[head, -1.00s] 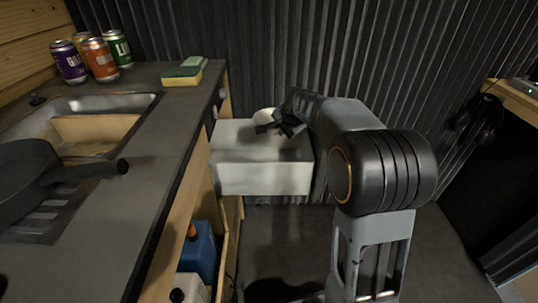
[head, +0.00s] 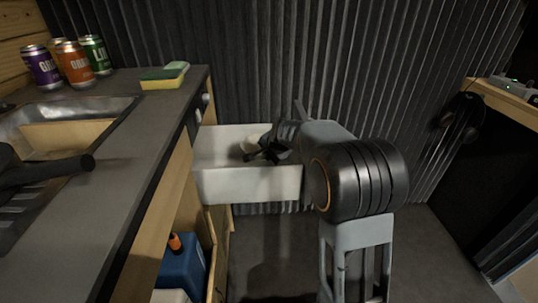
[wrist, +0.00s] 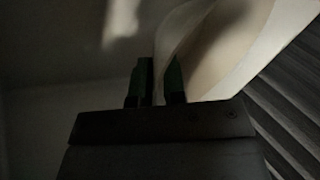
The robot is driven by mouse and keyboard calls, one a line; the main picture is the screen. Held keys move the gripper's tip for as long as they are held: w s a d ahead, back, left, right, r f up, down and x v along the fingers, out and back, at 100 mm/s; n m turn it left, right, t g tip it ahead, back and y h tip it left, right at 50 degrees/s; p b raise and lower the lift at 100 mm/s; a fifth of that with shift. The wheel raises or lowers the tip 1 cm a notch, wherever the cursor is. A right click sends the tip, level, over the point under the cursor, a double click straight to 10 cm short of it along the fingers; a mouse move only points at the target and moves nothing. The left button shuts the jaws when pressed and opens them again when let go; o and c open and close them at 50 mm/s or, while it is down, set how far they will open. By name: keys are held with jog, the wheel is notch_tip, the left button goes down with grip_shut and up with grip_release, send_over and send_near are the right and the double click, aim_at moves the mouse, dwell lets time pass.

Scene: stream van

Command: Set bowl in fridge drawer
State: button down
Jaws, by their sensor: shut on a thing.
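The white fridge drawer (head: 250,183) is pulled out from the counter's far end, with its open top facing up. The pale bowl (head: 250,143) shows in part at the drawer, beside and behind my gripper (head: 262,154), and the rest is hidden by the fingers and arm. In the wrist view my gripper (wrist: 158,82) is shut on the rim of the bowl (wrist: 215,50), which leans at a tilt between the fingertips. The bowl looks to be inside or just over the drawer; I cannot tell whether it touches the drawer's bottom.
The counter (head: 120,150) runs along the left with a sink, a dark pan (head: 50,172), a sponge (head: 162,79) and several cans (head: 75,63). A blue bottle (head: 182,270) stands on a lower shelf. A corrugated wall (head: 350,70) closes the back.

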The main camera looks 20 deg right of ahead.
jog(key=shift+f+b, duration=0.3)
jog(key=shift+f, duration=0.3)
jog(key=c, duration=1.2)
grip_release()
jog(key=shift+r, duration=0.25)
jog(key=p+v, duration=0.4)
jog(key=v, duration=0.7)
jog(key=s+a+f+n+g, duration=0.1)
jog(key=s+n, duration=0.3)
jog(key=s, duration=0.4)
jog(key=s+a+f+n+g+h, duration=0.1)
jog(key=s+f+n+g, duration=0.1)
jog(key=s+n, duration=0.2)
jog(key=s+a+f+n+g, duration=0.1)
jog(key=s+n, duration=0.3)
jog(key=s, duration=0.7)
jog(key=shift+s+f+p, duration=0.3)
jog(key=shift+s+f, duration=0.05)
jog(key=shift+f, duration=0.35)
jog(key=shift+r, duration=0.1)
